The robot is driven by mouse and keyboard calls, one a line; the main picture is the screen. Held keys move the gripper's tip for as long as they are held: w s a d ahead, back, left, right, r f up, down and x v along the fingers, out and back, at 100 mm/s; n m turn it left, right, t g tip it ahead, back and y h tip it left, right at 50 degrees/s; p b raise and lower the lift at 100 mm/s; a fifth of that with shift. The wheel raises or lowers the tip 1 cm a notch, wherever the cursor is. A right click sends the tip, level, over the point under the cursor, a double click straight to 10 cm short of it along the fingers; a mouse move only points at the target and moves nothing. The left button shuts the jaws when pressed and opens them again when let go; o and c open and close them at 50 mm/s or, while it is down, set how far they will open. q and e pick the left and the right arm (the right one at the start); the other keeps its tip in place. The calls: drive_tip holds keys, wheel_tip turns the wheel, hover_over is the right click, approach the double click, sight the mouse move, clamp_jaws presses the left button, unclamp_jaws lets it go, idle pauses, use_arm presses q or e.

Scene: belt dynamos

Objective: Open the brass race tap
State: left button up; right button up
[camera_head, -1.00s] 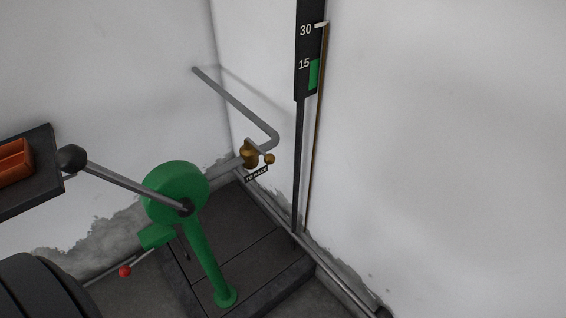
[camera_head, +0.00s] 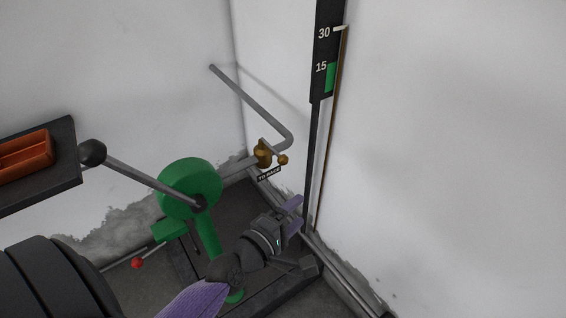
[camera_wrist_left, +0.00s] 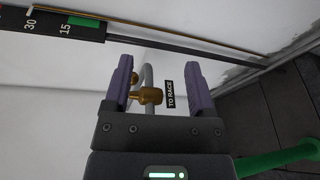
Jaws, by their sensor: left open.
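The brass race tap (camera_head: 263,154) sits on a grey pipe in the corner, with a round brass knob (camera_head: 283,160) at its right side. A black "TO RACE" label (camera_head: 269,173) is just below it. My left gripper (camera_head: 297,214) is open and empty, below and to the right of the tap in the head view. In the left wrist view the brass tap (camera_wrist_left: 150,96) shows between the open purple fingers, apart from them as far as I can tell. Part of the tap is hidden behind the left finger there. My right gripper is not in view.
A green pump body (camera_head: 190,187) with a grey lever ending in a black ball (camera_head: 92,152) stands left of the tap. A black gauge post (camera_head: 325,60) with a green bar rises on the right. An orange tray (camera_head: 26,152) sits on a dark shelf at left.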

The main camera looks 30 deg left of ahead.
sight(281, 164)
use_arm(q)
drive_tip(key=w+a+n+t+y, duration=0.1)
drive_tip(key=w+a+n+y, duration=0.1)
drive_tip(key=a+n+y, duration=0.55)
drive_tip(key=shift+n+h, duration=0.65)
drive_tip(key=shift+h, duration=0.3)
drive_tip(key=w, duration=0.3)
drive_tip(key=w+a, duration=0.1)
drive_tip(key=w, duration=0.2)
drive_tip(key=w+a+b, duration=0.1)
drive_tip(key=w, duration=0.1)
drive_tip(key=shift+w+r, duration=0.3)
drive_tip(key=shift+w, duration=0.1)
drive_tip(key=shift+d, duration=0.1)
clamp_jaws()
